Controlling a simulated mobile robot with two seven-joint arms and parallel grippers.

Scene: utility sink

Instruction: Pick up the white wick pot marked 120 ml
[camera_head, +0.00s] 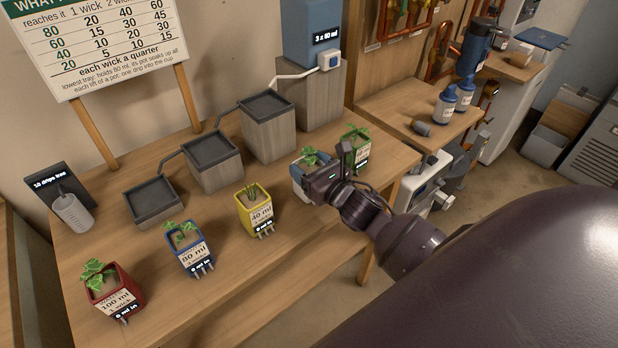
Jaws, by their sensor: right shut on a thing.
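A white pot (298,178) with a green plant stands at the right part of the wooden table, mostly hidden behind my right gripper. Its label is hidden, so I cannot read a marking. My right gripper (314,186) is shut on this pot, its arm coming in from the right. I cannot tell whether the pot is touching the table. My left gripper is not in view.
A green pot (355,152) stands close behind the gripper. Yellow (256,214), blue (189,254) and red (112,295) pots line the front. Stepped grey trays (153,204) lead up to a blue tank (312,30). A measuring cup (73,214) stands at the left.

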